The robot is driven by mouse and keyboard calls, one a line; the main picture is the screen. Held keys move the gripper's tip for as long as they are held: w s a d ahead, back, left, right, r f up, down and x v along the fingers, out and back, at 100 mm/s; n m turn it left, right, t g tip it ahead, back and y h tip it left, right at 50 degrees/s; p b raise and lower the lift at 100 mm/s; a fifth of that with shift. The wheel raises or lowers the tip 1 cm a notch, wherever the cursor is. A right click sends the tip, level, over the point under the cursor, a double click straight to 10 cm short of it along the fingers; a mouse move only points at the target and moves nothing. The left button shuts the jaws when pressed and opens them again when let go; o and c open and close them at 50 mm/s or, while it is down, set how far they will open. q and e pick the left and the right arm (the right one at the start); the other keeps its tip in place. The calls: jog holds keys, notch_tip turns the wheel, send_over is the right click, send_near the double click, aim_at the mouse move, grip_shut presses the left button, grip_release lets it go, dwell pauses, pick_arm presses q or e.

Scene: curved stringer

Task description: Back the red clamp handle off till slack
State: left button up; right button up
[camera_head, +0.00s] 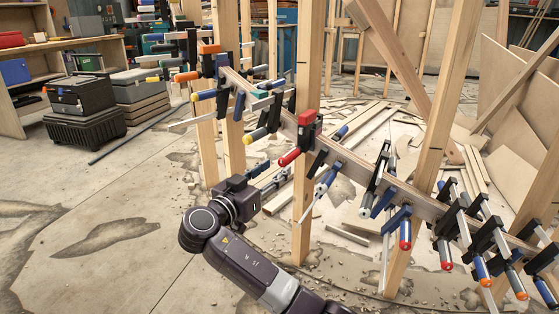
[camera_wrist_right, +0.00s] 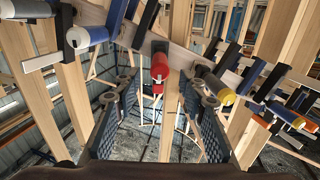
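The red clamp handle (camera_head: 290,157) sticks out toward me from a clamp with a red top (camera_head: 306,118) on the curved wooden stringer, beside an upright post. In the right wrist view the red handle (camera_wrist_right: 159,68) points at the camera, between and beyond the finger pads. My right gripper (camera_head: 274,182) is just below and left of the handle in the head view. My left gripper is not in view.
Several clamps with blue, yellow and orange handles line the stringer (camera_head: 350,158) on both sides of the red one. A blue handle (camera_wrist_right: 85,37) and a yellow-ended one (camera_wrist_right: 214,85) flank the fingers. Upright posts (camera_head: 307,200) stand close. Open concrete floor (camera_head: 100,230) lies to the left.

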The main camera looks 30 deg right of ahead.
aim_at(288, 159)
jog(key=shift+w+d+f, duration=0.1)
jog(key=shift+w+d, duration=0.1)
jog(key=shift+w, duration=0.05)
jog(key=b+x, duration=0.2)
jog(key=x, duration=0.5)
jog(key=shift+d, duration=0.2)
jog(key=shift+s, duration=0.1)
grip_shut()
